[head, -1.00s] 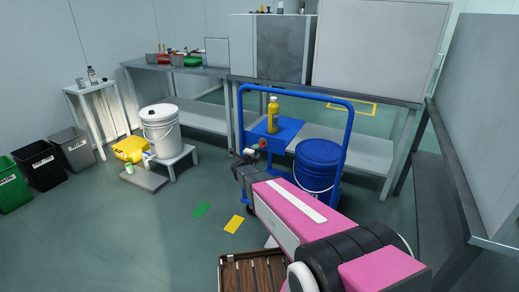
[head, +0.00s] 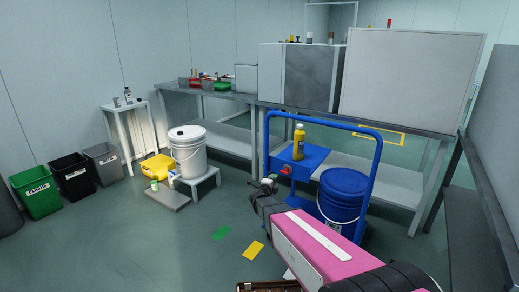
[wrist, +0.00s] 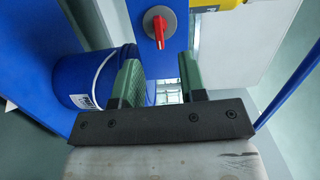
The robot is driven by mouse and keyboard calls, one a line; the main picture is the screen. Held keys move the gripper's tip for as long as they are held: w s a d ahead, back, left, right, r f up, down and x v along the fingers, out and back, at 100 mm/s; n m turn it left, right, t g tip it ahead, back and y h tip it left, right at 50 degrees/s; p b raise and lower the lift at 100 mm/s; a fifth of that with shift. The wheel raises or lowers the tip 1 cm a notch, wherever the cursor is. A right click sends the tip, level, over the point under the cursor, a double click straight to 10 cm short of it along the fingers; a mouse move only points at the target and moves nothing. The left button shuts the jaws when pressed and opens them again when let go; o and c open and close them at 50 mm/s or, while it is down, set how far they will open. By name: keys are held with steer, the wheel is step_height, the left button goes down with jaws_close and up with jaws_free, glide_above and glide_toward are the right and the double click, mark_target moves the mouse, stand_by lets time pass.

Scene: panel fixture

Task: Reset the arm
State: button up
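My arm, with its pink link, reaches forward from the bottom right of the head view. My gripper shows in the wrist view (wrist: 162,75) with its two green fingers apart and nothing between them. Beyond the fingertips is a blue panel with a red rotary handle (wrist: 158,28) on a grey round base. The red handle also shows in the head view (head: 285,170), on the blue cart (head: 375,185). The gripper is apart from the handle.
A yellow bottle (head: 298,141) stands on the cart's blue shelf, and a blue bucket (head: 342,190) sits at its right. A white bucket (head: 188,153) stands on a low stool at left. Several bins, including a green one (head: 38,192), line the left wall.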

steer(key=s+a+f+n+g+y, duration=0.1)
steer(key=s+a+n+g+y, duration=0.15)
steer(key=s+n+y, duration=0.5)
steer(key=s+a+f+n+g+y, duration=0.1)
steer(key=s+n+g+y, duration=0.2)
steer(key=n, duration=0.7)
steer(key=s+d+f+n+g+h, duration=0.1)
steer(key=s+d+n+g, duration=0.1)
steer(key=s+d+g, duration=0.3)
steer(key=s+d+f+n+g+h, duration=0.1)
steer(key=s+d+n+g, duration=0.2)
steer(key=s, duration=1)
steer(key=shift+s+d+n+g, duration=0.15)
steer(key=shift+d+n+g, duration=0.2)
steer(key=shift+d+g, duration=0.75)
